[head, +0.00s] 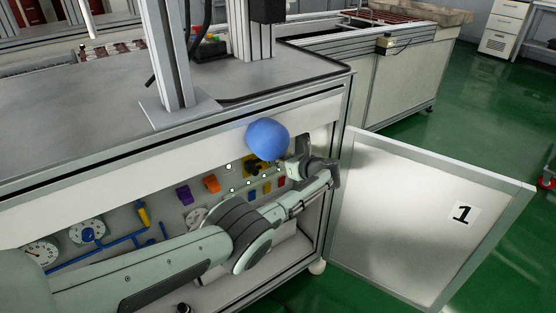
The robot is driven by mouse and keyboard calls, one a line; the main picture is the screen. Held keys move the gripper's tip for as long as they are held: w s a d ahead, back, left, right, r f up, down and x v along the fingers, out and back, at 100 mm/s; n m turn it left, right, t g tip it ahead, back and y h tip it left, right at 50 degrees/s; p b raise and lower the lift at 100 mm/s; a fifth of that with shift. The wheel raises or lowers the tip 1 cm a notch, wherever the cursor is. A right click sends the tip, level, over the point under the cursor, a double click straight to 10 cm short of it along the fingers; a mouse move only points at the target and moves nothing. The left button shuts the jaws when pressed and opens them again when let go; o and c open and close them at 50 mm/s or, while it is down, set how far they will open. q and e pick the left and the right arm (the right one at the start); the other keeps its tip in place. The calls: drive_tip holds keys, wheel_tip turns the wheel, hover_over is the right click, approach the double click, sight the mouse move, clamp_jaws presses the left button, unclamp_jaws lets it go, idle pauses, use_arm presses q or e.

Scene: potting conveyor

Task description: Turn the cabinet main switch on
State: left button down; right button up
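The cabinet (170,155) stands open below a grey worktop, with its control panel showing. A yellow plate with a dark knob, which looks like the main switch (252,166), sits on the upper right of the panel. It is partly covered by a blue rounded object (267,138), and its setting cannot be read. My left arm comes in from the lower left across the panel. My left gripper (312,160) is just right of the switch, near the cabinet's right edge. Its fingers are seen at a poor angle, and contact with the switch cannot be told. My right gripper is out of view.
The cabinet door (420,220), marked 1, is swung wide to the right. Gauges (87,232), a yellow lever (144,215) and purple and orange parts (212,184) fill the panel's left and middle. A metal post (168,60) stands on the worktop. Green floor lies beyond.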

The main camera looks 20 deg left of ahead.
use_arm(q)
drive_tip(key=shift+w+a+r, duration=0.1)
drive_tip(key=shift+a+r, duration=0.05)
drive_tip(key=c, duration=1.5)
unclamp_jaws()
drive_tip(key=shift+c, duration=0.2)
drive_tip(key=v, duration=1.2)
